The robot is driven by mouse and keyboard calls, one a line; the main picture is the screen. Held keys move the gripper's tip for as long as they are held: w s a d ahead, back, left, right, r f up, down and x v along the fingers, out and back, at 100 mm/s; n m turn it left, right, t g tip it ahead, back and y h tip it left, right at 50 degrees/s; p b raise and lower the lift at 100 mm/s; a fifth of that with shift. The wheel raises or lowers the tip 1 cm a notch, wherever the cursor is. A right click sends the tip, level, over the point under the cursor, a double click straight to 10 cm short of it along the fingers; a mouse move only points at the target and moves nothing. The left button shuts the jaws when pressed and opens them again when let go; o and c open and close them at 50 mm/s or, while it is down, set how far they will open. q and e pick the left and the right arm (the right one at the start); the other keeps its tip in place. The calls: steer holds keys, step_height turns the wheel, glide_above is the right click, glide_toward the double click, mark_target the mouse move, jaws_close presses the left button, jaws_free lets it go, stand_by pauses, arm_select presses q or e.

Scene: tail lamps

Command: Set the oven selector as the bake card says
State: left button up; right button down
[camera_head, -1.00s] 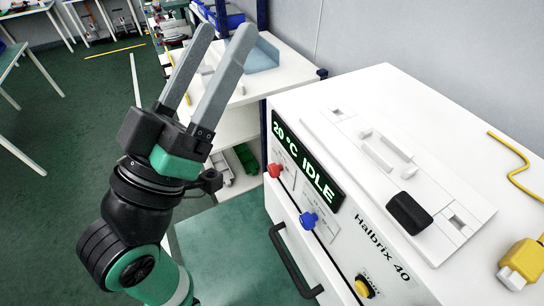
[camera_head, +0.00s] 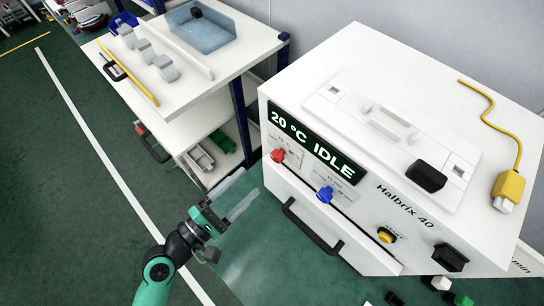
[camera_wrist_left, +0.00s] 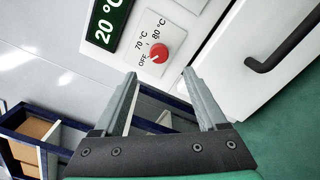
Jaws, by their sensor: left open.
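The oven (camera_head: 340,60) is a white box marked Halbrix 40, its display (camera_head: 315,143) reading 20 °C IDLE. A red selector knob (camera_head: 277,155) is on its front; in the wrist view the knob (camera_wrist_left: 159,53) has OFF, 70 °C and 80 °C around it. I cannot tell its pointed setting. A blue knob (camera_head: 325,194) is to its right, with small labels I cannot read. My left gripper (camera_head: 250,182) is open and empty, just left of and below the red knob; in the wrist view its fingers (camera_wrist_left: 160,74) point toward the knob, apart from it. No bake card is readable.
A black handle (camera_head: 310,225) runs below the knobs. A yellow button (camera_head: 386,235) and a black switch (camera_head: 450,257) are farther right. A white cart (camera_head: 222,75) with a blue tray (camera_head: 200,28) stands left of the oven. The floor below the gripper is open.

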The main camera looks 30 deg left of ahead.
mark_target(274, 159)
arm_select(q)
steer(key=x, duration=0.9)
steer(key=shift+w+d+r, duration=0.1)
steer(key=shift+w+d, duration=0.05)
steer(key=shift+w, duration=0.25)
jaws_close()
